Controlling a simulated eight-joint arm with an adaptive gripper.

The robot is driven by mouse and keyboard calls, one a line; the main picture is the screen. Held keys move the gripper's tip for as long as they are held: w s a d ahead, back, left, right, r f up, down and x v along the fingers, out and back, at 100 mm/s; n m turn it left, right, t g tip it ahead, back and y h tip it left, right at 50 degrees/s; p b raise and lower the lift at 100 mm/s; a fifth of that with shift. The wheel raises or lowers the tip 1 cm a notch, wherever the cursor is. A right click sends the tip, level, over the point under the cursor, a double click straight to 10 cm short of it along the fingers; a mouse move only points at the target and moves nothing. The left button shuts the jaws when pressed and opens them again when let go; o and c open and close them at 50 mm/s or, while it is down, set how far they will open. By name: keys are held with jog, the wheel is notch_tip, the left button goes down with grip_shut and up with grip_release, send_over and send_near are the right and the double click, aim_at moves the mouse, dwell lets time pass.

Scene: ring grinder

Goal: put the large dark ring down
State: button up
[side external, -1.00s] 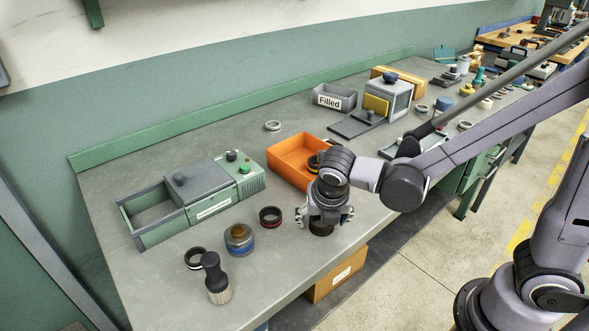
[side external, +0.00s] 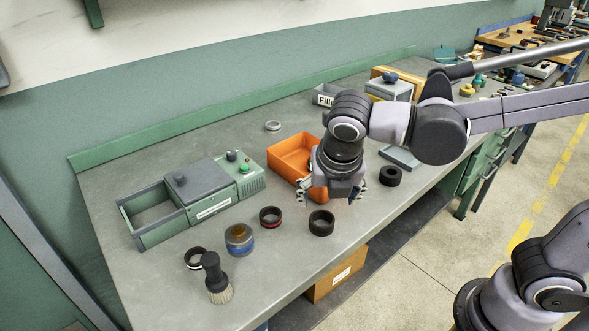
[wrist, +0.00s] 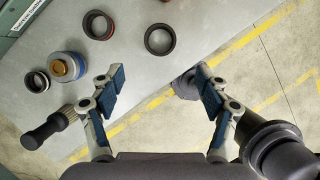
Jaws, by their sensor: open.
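The large dark ring (side external: 321,222) lies flat on the grey bench near its front edge. In the wrist view the ring (wrist: 160,40) shows whole, with bare bench visible through it. My gripper (side external: 331,194) is above and slightly behind the ring, apart from it. In the wrist view my gripper (wrist: 158,82) has its two fingers spread wide with nothing between them.
A red-banded ring (side external: 270,217), a blue jar (side external: 239,240), a white-banded ring (side external: 195,258) and a brush (side external: 217,282) stand to the left. An orange bin (side external: 290,150) is behind my gripper. Another dark ring (side external: 390,176) lies to the right.

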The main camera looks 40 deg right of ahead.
jog(key=s+d+m+t+y, duration=0.1)
jog(key=d+m, duration=0.2)
jog(key=m, duration=0.6)
jog(key=s+d+f+m+t+y, duration=0.1)
jog(key=d+m, duration=0.3)
jog(key=m, duration=0.6)
jog(key=s+d+m+t, duration=0.1)
jog(key=d+m, duration=0.3)
jog(key=m, duration=0.5)
jog(key=shift+s+f+m+t+y, duration=0.15)
jog(key=shift+s+m+t+y, duration=0.15)
jog(key=shift+s+t+y, duration=0.1)
